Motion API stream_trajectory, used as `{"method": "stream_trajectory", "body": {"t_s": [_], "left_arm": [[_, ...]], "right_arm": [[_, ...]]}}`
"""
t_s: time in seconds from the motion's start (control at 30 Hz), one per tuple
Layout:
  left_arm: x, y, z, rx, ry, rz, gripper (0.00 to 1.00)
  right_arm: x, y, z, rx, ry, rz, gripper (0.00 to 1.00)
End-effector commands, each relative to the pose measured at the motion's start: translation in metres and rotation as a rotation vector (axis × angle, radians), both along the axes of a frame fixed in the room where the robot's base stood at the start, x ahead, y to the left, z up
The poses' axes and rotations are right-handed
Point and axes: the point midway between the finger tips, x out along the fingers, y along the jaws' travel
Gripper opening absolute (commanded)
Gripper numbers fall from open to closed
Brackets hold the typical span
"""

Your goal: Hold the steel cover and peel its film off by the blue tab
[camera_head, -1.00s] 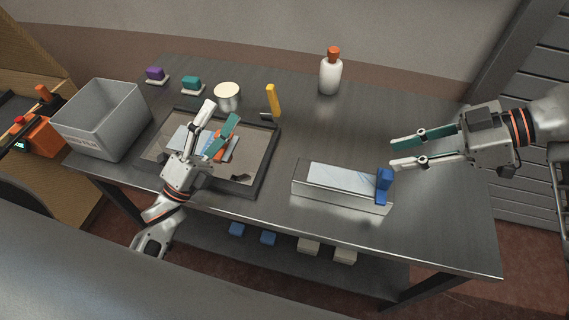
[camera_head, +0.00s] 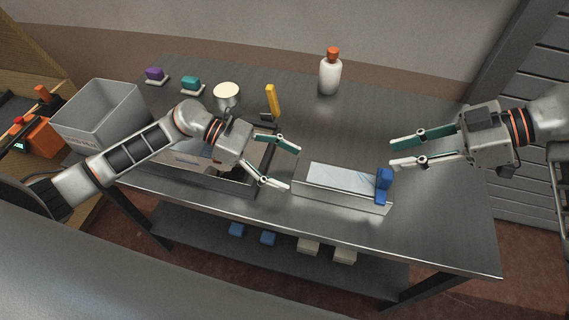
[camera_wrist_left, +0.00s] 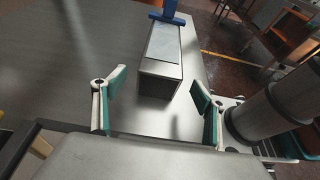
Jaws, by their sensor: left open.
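The steel cover (camera_head: 335,193) lies on the table right of centre, with a pale shiny film (camera_head: 342,178) on its top. The blue tab (camera_head: 384,182) stands at its right end. In the left wrist view the cover (camera_wrist_left: 161,75) lies ahead, between the fingers, with the tab (camera_wrist_left: 170,10) at its far end. My left gripper (camera_head: 292,167) is open and empty, just left of the cover's left end, apart from it. My right gripper (camera_head: 392,154) is open and empty, above and right of the blue tab, and does not appear to touch it.
A dark tray (camera_head: 238,190) lies behind my left arm, its contents partly hidden. A grey bin (camera_head: 100,118) stands at the left. The table's right front is clear.

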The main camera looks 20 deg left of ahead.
Motion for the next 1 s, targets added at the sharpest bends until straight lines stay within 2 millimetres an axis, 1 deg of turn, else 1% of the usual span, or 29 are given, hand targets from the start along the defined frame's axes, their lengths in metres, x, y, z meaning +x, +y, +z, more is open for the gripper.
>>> {"method": "stream_trajectory", "body": {"t_s": [0.07, 0.17, 0.4, 0.53, 0.7, 0.97, 1.0], "left_arm": [[0.0, -0.003, -0.004, 0.01, -0.003, -0.006, 0.72], [0.0, -0.014, -0.008, 0.009, -0.004, -0.005, 0.72], [0.0, -0.047, -0.021, 0.006, -0.003, -0.004, 0.72], [0.0, -0.061, -0.027, 0.006, -0.002, -0.003, 0.72], [0.0, -0.069, -0.03, 0.007, -0.003, -0.003, 0.72], [0.0, -0.07, -0.031, 0.007, -0.002, -0.003, 0.72], [0.0, -0.07, -0.031, 0.007, -0.002, -0.002, 0.66]], "right_arm": [[0.0, 0.0, 0.0, 0.0, 0.0, 0.0, 0.28], [0.0, 0.0, 0.0, 0.0, 0.0, 0.0, 0.28], [0.0, 0.0, 0.0, 0.0, 0.0, 0.0, 0.28], [0.0, 0.0, 0.0, 0.0, 0.0, 0.0, 0.28], [0.0, 0.0, 0.0, 0.0, 0.0, 0.0, 0.28], [0.0, 0.0, 0.0, 0.0, 0.0, 0.0, 0.28], [0.0, 0.0, 0.0, 0.0, 0.0, 0.0, 0.28]]}}
